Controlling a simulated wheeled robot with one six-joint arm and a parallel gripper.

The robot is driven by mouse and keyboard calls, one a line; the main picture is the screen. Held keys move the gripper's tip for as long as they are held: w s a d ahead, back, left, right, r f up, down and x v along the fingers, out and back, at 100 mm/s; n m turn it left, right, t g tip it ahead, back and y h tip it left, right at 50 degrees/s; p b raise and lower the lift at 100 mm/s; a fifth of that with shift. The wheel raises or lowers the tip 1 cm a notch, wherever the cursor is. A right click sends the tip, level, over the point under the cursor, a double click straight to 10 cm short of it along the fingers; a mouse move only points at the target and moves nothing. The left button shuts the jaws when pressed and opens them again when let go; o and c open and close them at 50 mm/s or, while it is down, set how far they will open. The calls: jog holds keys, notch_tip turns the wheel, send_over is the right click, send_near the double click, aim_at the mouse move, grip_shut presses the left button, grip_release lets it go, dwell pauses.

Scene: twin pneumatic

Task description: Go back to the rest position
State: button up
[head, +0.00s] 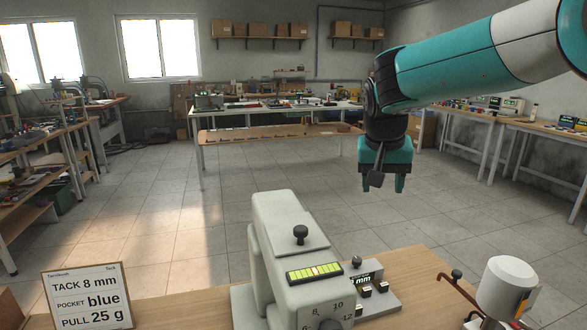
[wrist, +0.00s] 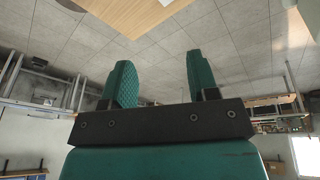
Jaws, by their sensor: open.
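My gripper (head: 386,184) hangs from the teal and white arm at the right of the head view. It points down, above and behind the wooden bench, clear of everything on it. In the wrist view its two teal fingers (wrist: 158,82) stand well apart with nothing between them. The gripper is open and empty. The pale grey machine (head: 292,262) stands on the bench (head: 187,312) below and left of the gripper. It has a black knob on top and a lit green strip. The bench's edge also shows at the top of the wrist view (wrist: 130,15).
A sign (head: 87,297) reads "TACK 8 mm, POCKET blue, PULL 25 g". A small grey unit (head: 370,285) with a display and switches sits beside the machine. A white rounded device (head: 507,285) stands at the right. The tiled floor (head: 170,215) behind the bench is clear.

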jog(key=s+a+f+n+g+y, duration=0.1)
jog(key=s+n, duration=0.4)
jog(key=s, duration=1.1)
jog(key=s+a+f+n+g+y, duration=0.1)
jog(key=s+a+f+n+y, duration=0.1)
jog(key=s, duration=1.4)
jog(key=a+n+y, duration=0.1)
jog(key=n+y, duration=0.1)
jog(key=n, duration=0.1)
jog(key=shift+s+g+y, duration=0.35)
jog(key=shift+g+y, duration=0.05)
jog(key=shift+c, duration=0.2)
